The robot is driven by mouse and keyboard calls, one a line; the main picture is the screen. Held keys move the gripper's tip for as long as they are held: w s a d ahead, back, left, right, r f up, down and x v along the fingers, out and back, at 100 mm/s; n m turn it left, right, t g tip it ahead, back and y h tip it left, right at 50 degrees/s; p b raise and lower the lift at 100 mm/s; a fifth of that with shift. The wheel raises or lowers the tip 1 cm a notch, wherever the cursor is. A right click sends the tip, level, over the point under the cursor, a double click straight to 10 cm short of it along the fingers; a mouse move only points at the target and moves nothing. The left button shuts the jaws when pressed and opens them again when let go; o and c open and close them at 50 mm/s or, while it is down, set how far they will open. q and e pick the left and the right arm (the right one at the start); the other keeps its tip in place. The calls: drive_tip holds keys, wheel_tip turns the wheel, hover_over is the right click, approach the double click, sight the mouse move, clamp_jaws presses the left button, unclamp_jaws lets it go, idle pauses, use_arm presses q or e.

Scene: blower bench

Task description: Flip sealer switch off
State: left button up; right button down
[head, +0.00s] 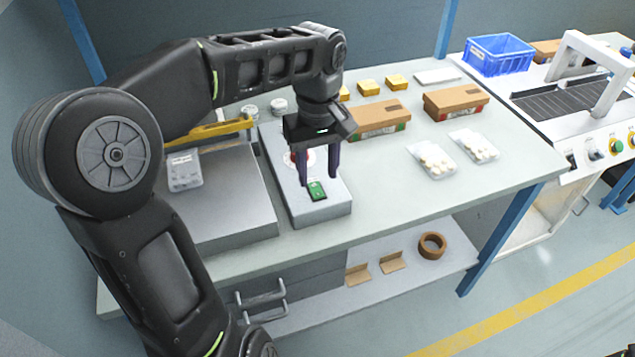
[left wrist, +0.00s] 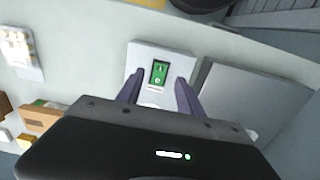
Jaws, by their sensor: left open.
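A small green rocker switch (head: 317,191) with white marks sits at the near end of a narrow light-grey box (head: 318,211) on the bench. The switch also shows in the left wrist view (left wrist: 159,73), between my fingers. My left gripper (head: 319,182) is open and empty, pointing down over the box close to the switch. I cannot tell whether a fingertip touches it, nor which way the rocker is tipped. A round red-and-white part (head: 296,158) on the box is partly hidden by my fingers.
A wider grey unit (head: 235,215) with a yellow bar (head: 208,130) stands left of the box. Brown cartons (head: 455,101), clear packs (head: 432,160) and a blue crate (head: 499,55) lie to the right. The bench's front right is clear.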

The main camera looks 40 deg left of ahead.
sight(318, 192)
use_arm(q)
wheel_tip(318, 192, down, 4)
drive_tip(key=shift+f, duration=0.1)
clamp_jaws()
idle(0.5)
